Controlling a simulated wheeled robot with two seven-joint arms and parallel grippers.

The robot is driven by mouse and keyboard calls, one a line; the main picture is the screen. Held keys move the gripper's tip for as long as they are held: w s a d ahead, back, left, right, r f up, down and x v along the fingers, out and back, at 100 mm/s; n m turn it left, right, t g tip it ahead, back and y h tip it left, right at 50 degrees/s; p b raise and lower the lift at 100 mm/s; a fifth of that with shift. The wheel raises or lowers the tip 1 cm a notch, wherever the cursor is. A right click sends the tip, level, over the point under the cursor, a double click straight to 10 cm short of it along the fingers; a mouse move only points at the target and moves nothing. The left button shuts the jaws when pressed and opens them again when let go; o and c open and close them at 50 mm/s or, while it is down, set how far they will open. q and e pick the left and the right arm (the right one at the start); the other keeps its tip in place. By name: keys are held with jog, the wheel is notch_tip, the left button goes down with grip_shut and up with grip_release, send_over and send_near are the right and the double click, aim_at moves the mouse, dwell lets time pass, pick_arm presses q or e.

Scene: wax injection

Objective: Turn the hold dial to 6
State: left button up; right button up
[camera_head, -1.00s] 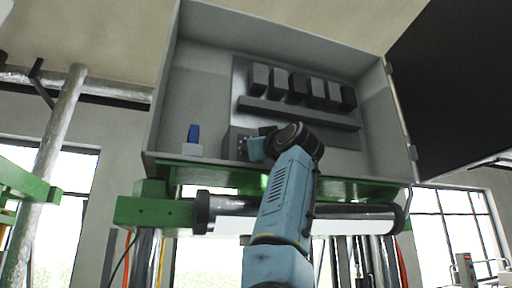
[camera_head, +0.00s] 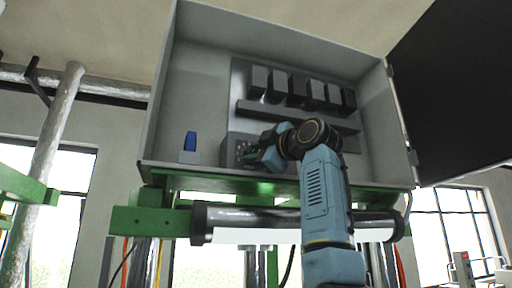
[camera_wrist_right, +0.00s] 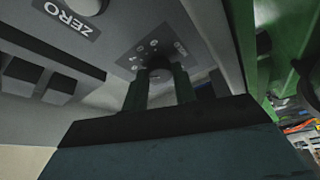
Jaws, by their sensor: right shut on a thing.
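The hold dial (camera_wrist_right: 159,68) is a dark round knob on a grey panel with small pale marks around it, too small to read. In the right wrist view, the two dark fingers of my right gripper (camera_wrist_right: 160,80) are shut on the dial, one on each side. In the head view, my right gripper (camera_head: 251,152) reaches to the small panel (camera_head: 231,146) at the lower middle of the open cabinet, where it hides the dial. The dial's setting cannot be read. My left gripper is not in view.
The grey cabinet (camera_head: 196,75) has side walls, a bottom lip and an open dark door (camera_head: 455,95). Several dark blocks (camera_head: 298,90) sit above a ledge (camera_head: 298,115). A blue switch (camera_head: 190,141) is at left. A ZERO label (camera_wrist_right: 66,17) is near another knob.

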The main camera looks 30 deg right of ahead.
jog(key=shift+n, duration=0.6)
jog(key=o, duration=1)
jog(key=shift+c, duration=0.2)
jog(key=shift+s+d+f, duration=0.1)
jog(key=shift+s, duration=0.45)
jog(key=b+v, duration=0.4)
jog(key=v, duration=0.8)
jog(key=shift+r+b, duration=0.2)
jog(key=shift+b, duration=0.1)
